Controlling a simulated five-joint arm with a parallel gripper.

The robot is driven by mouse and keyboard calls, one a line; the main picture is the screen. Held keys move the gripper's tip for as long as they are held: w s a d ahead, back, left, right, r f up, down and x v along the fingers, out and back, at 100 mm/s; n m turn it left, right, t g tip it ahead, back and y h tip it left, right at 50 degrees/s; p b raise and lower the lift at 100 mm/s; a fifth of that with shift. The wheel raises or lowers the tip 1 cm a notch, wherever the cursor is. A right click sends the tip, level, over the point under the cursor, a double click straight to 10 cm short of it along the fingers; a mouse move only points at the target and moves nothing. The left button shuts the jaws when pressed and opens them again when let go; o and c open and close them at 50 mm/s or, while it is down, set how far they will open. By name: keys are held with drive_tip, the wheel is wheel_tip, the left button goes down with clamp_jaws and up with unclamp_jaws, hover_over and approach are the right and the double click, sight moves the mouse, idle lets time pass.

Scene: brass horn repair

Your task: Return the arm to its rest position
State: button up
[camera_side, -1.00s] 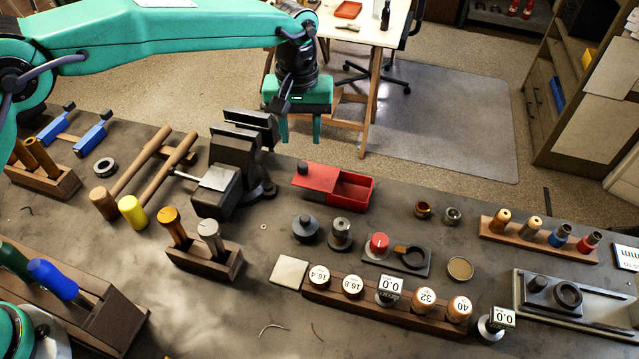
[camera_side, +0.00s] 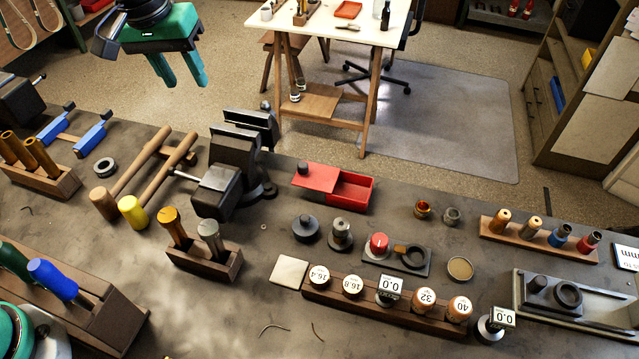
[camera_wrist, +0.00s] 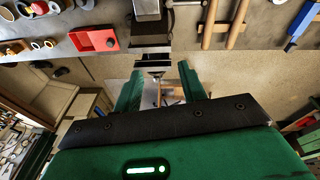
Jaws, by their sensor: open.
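My gripper (camera_side: 183,74) is at the upper left of the side view, raised well above the bench and the floor beyond it. Its two green fingers are apart with nothing between them. In the wrist view my gripper (camera_wrist: 162,88) also shows both fingers spread and empty. Most of my arm is out of the side view, with a small green part at the lower left corner.
A dark vise (camera_side: 233,165) stands at the bench's far edge, right of and below my gripper. Two mallets (camera_side: 140,185) lie left of it. A red box (camera_side: 335,186) and a wooden gauge rack (camera_side: 385,305) sit to the right. Air around my gripper looks clear.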

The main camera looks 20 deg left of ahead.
drive_tip(key=s+a+m+t, duration=0.1)
drive_tip(key=s+a, duration=0.6)
drive_tip(key=s, duration=0.3)
drive_tip(key=s+a+f+t, duration=0.1)
drive_tip(key=s+a+t, duration=0.1)
drive_tip(key=s+a, duration=0.6)
drive_tip(key=s, duration=0.3)
drive_tip(key=shift+s+a+f+m+t+y, duration=0.15)
drive_tip(key=shift+f+m+t+y, duration=0.15)
drive_tip(key=shift+m+y, duration=0.1)
